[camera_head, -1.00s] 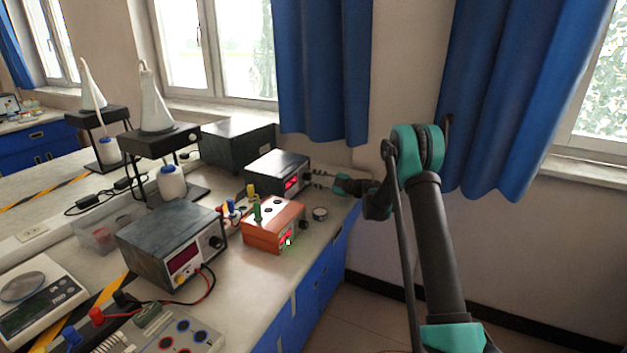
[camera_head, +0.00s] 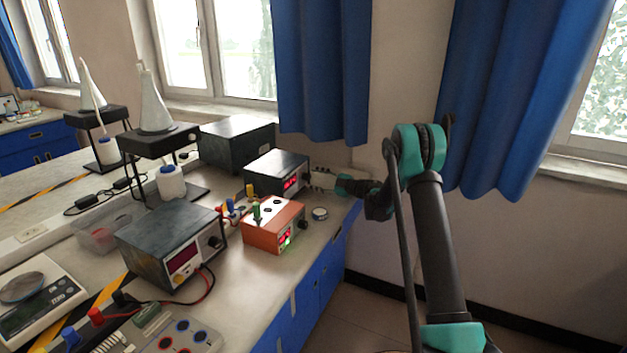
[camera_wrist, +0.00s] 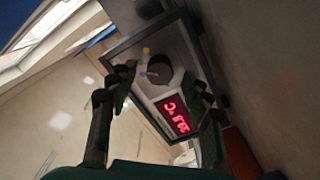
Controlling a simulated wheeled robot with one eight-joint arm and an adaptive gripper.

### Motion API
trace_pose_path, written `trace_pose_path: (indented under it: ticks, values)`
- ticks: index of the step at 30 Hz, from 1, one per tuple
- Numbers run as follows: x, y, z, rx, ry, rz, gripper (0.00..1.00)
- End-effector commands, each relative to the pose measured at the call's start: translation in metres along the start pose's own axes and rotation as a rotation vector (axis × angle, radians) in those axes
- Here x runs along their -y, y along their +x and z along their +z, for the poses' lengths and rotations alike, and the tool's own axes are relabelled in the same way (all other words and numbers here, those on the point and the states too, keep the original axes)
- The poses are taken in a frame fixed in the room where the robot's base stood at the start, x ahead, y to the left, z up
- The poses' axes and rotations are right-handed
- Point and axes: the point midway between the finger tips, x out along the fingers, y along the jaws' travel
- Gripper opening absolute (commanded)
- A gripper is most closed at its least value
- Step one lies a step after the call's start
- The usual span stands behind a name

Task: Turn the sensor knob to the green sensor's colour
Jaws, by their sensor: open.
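The sensor knob (camera_wrist: 159,68) is a dark round knob on the front panel of a dark box with a red lit display (camera_wrist: 175,115). Small orange, green (camera_wrist: 139,62) and blue marks sit on the panel left of it. A pale line shows by the blue mark; I cannot tell the knob's setting for certain. My gripper (camera_wrist: 165,90) is open, its fingers on either side of the knob and display, with no visible contact.
An orange box (camera_head: 272,236) with upright green (camera_head: 257,212) and yellow (camera_head: 250,191) pieces stands just in front. A small round item (camera_head: 320,213) lies right of it. A larger dark power unit (camera_head: 172,243) stands nearer. The bench's right edge is close to my arm.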

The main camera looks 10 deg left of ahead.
Motion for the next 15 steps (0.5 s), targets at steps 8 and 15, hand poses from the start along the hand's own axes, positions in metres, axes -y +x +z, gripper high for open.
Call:
trace_pose_path:
  ticks: [8, 15]
  values:
    - [-0.001, -0.054, 0.001, 0.003, 0.000, 0.003, 0.49]
    - [0.000, -0.095, 0.001, 0.003, 0.000, 0.002, 0.49]
